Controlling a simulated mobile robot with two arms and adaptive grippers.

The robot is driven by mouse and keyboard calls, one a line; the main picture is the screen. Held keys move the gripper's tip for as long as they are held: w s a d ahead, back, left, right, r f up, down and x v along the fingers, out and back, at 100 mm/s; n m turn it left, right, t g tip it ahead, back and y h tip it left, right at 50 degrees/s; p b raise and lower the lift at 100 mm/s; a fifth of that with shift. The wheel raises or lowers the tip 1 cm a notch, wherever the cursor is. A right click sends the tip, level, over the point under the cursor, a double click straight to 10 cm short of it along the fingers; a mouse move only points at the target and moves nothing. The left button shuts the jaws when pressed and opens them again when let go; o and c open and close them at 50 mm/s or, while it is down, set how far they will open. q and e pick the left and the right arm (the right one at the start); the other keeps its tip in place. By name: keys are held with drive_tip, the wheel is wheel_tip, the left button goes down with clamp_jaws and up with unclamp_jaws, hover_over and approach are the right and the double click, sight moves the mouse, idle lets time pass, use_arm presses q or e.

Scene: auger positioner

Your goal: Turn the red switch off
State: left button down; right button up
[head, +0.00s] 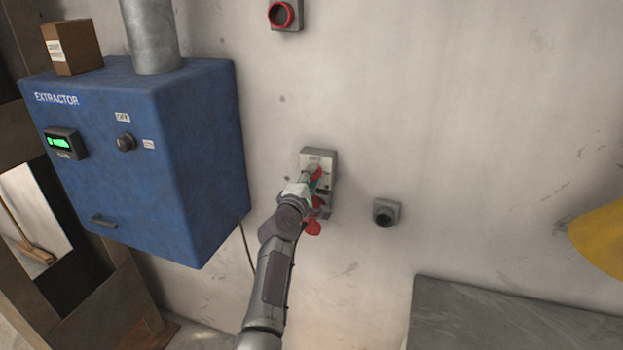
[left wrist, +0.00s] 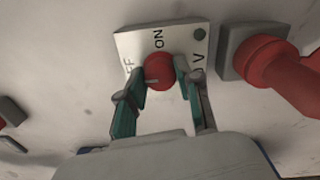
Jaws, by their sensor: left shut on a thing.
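The red switch (left wrist: 160,68) is a round red knob on a pale plate (left wrist: 130,42) with "ON" and a partly hidden "OFF" printed on it. A small light mark shows near its edge; I cannot tell which word it points to. In the head view the switch plate (head: 320,156) is fixed to the wall, with my arm covering much of it. My left gripper (left wrist: 157,82) has its two green-padded fingers shut on the knob, one on each side; the gripper also shows in the head view (head: 315,182). My right gripper is not in view.
A red plug (left wrist: 275,70) sits in a grey socket beside the plate. A blue extractor box (head: 160,130) hangs on the left. A dark round wall fitting (head: 386,212) is right of the switch, and a red-ringed one (head: 282,14) is above. A grey surface (head: 500,320) is lower right.

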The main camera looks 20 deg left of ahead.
use_arm(q)
drive_tip(key=shift+f, duration=0.1)
drive_tip(key=c, duration=0.8)
unclamp_jaws()
drive_tip(key=shift+o, duration=0.2)
